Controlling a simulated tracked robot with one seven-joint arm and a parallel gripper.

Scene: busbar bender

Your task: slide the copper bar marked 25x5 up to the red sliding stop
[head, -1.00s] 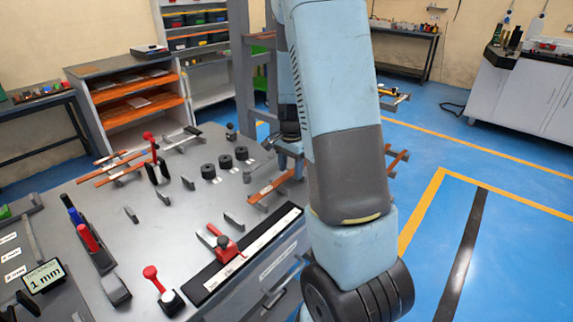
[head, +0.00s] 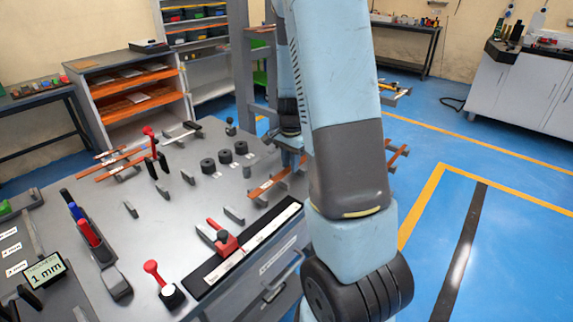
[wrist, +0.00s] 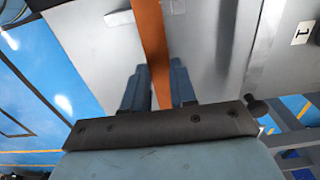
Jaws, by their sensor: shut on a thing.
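A copper bar (head: 264,188) lies at the table's right side, on low supports, running toward the right edge. My gripper (head: 290,148) is at the bar's right part, partly hidden by my arm. In the wrist view the copper bar (wrist: 152,45) passes between the two fingers of my gripper (wrist: 159,85), which are shut on it. No 25x5 mark is legible on it. The red sliding stop (head: 226,242) sits on a dark rail with a white scale at the front right. The bar's left end is apart from the stop, with a gap between them.
Other copper bars (head: 118,163) lie on supports at the back left, near a red-handled clamp (head: 150,133). Several black round dies (head: 225,156) stand behind the held bar. Small grey upright plates (head: 234,215) stand between bar and stop. A second red-knobbed lever (head: 152,268) stands front left.

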